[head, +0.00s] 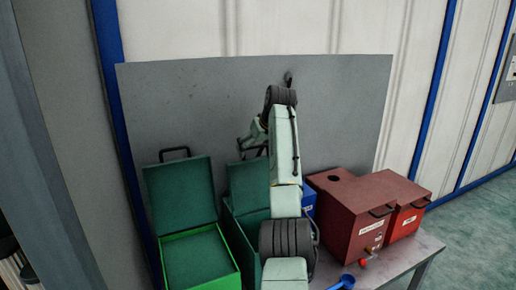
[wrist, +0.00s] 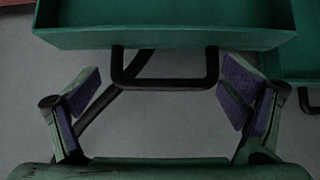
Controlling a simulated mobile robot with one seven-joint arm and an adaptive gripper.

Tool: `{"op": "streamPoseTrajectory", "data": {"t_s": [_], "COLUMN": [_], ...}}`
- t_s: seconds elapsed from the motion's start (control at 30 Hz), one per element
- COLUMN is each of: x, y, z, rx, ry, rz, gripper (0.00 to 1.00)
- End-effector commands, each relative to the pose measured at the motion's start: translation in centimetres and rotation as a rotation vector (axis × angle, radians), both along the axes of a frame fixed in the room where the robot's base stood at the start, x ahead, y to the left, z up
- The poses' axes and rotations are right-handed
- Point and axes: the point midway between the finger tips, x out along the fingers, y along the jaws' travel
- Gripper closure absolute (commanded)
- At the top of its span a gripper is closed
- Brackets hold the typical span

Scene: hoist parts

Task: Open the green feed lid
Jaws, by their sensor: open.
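Two green boxes stand side by side on the table in the head view. The left box (head: 238,262) has its lid (head: 180,190) raised upright, with a dark handle (head: 174,153) on top. The second green box (head: 229,225) also has its lid (head: 246,183) raised; my arm partly hides it. My gripper (head: 256,143) is at the top of that second lid. In the wrist view, my open gripper (wrist: 165,98) has its fingers apart on either side of a dark handle (wrist: 165,85) on a green lid (wrist: 165,38). The fingers do not close on the handle.
A grey panel (head: 190,100) stands close behind the boxes and my gripper. Red boxes (head: 352,215) and a partly hidden blue box (head: 308,197) stand to the right of my arm. A blue item (head: 346,281) lies near the table's front. Another lid's handle shows at right in the wrist view (wrist: 308,103).

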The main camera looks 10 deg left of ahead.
Motion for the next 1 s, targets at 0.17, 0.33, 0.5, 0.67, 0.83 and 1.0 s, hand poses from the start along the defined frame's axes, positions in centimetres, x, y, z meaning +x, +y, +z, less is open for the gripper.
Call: {"op": "streamPoseTrajectory", "data": {"t_s": [0.17, 0.33, 0.5, 0.67, 0.83, 1.0], "x": [-0.3, -1.6, -3.4, -4.8, -5.7, -5.9], "y": [-0.1, -1.1, -2.3, -3.4, -4.0, -4.1], "z": [0.4, 2.6, 5.7, 8.0, 9.4, 9.7], "rx": [0.0, 0.0, 0.001, 0.0, 0.001, 0.0], "ry": [0.001, -0.002, -0.003, -0.002, -0.002, 0.001], "rz": [0.002, 0.0, -0.001, -0.001, -0.001, -0.001], "gripper": [0.08, 0.08, 0.08, 0.08, 0.08, 0.08]}}
